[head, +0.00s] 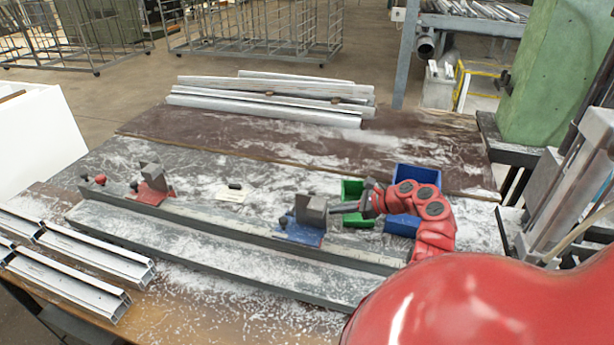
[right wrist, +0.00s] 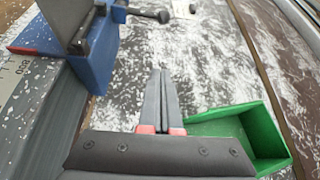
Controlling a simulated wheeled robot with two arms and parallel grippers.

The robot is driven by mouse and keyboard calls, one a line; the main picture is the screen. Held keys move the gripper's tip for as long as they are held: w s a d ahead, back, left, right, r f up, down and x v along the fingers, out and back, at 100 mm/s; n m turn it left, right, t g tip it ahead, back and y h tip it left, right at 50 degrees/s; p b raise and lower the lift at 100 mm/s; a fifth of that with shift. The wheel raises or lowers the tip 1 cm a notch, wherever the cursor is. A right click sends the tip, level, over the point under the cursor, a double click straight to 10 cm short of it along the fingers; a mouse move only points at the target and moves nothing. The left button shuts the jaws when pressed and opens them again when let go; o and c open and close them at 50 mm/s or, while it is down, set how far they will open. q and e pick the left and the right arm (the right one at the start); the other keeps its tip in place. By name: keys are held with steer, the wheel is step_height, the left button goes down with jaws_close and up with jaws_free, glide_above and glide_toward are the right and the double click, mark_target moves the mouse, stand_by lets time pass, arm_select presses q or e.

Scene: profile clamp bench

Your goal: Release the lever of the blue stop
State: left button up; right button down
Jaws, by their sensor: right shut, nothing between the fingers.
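The blue stop (head: 301,232) sits on the long rail on the bench, with a grey block on top of its blue base. It also shows at the upper left of the right wrist view (right wrist: 97,58). Its lever (right wrist: 150,13), a dark rod with a black knob, sticks out to the right there. My right gripper (head: 334,208) is shut and empty, just right of the stop in the head view. In the right wrist view its fingers (right wrist: 160,78) lie together, apart from the lever and pointing past the stop's side. My left gripper is out of view.
A red stop (head: 152,192) sits farther left on the rail (head: 200,215). A green bin (head: 352,190) and a blue bin (head: 402,225) stand behind my right gripper; the green bin is close in the right wrist view (right wrist: 262,128). Aluminium profiles (head: 95,255) lie at the front left.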

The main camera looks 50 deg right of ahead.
steer(key=p+x, duration=0.1)
steer(key=x, duration=0.8)
steer(key=shift+w+a, duration=0.15)
steer(key=shift+w, duration=0.05)
steer(key=shift+w+a+f, duration=0.1)
steer(key=shift+w+a, duration=0.05)
steer(key=shift+w, duration=0.1)
steer(key=shift+w+a+r+p, duration=0.1)
steer(key=shift+r+p, duration=0.4)
steer(key=shift+r, duration=0.45)
steer(key=shift+w+a+r+p, duration=0.15)
steer(key=shift+r+p, duration=0.35)
steer(key=shift+r, duration=0.4)
steer(key=shift+d+r+n+t+h+p, duration=0.1)
steer(key=shift+r+n+t+h+p, duration=0.4)
steer(key=shift+p, duration=0.4)
steer(key=shift+s+a+r+n+t+h+p, duration=0.15)
steer(key=shift+a+r+n+h+p, duration=0.2)
steer(key=shift+r+p, duration=0.5)
steer(key=shift+s+a+r+n+t+h+p, duration=0.25)
steer(key=shift+r+n+p, duration=0.25)
steer(key=shift+r+p, duration=0.3)
steer(key=shift+s+a+r+n+t+h+p, duration=0.15)
steer(key=shift+r+n+h+p, duration=0.3)
steer(key=shift+r+p, duration=0.4)
steer(key=shift+w, duration=0.1)
